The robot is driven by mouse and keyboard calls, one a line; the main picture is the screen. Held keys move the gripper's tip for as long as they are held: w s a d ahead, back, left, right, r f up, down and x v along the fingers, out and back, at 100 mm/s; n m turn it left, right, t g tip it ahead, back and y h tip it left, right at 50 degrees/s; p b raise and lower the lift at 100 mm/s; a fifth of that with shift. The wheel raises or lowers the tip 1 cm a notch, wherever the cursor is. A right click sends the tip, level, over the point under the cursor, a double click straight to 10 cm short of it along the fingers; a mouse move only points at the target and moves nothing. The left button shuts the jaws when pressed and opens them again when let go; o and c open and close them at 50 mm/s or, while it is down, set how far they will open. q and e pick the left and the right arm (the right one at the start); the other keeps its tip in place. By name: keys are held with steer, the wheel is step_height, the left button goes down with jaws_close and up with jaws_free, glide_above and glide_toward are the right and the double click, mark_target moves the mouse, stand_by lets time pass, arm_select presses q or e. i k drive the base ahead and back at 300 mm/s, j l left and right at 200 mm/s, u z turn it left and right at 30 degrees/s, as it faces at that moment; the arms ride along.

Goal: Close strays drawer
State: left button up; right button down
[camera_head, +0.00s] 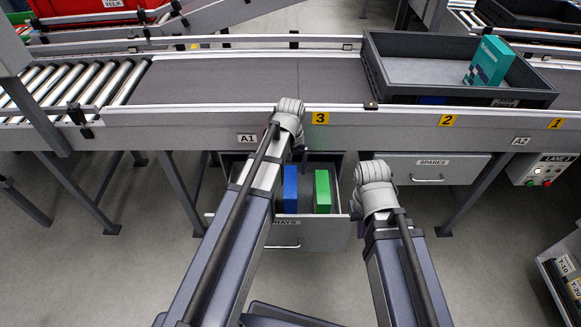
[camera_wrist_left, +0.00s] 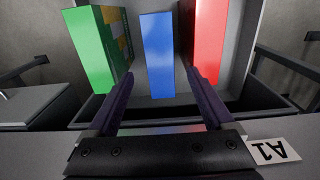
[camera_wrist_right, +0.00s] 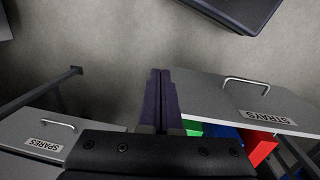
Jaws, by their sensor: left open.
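The strays drawer (camera_head: 312,235) stands pulled out under the conveyor, its handle facing me. A blue box (camera_head: 290,188) and a green box (camera_head: 322,190) stand inside it; a red box (camera_wrist_left: 202,45) shows in the left wrist view. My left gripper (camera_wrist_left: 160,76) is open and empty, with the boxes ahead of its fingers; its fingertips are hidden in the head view. My right gripper (camera_wrist_right: 160,74) has its fingers together, empty, left of the drawer front (camera_wrist_right: 232,100) with its STRAYS label and handle in the right wrist view. Neither gripper visibly touches the drawer.
A shut spares drawer (camera_head: 425,169) sits to the right under the conveyor. The conveyor (camera_head: 215,85) with its front rail runs above, carrying a dark tray (camera_head: 455,93) with a teal box (camera_head: 489,61). Table legs (camera_head: 460,195) flank the drawers.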

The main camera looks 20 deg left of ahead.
mark_target(304, 231)
steer(key=k+l, duration=0.6)
steer(key=k, duration=0.2)
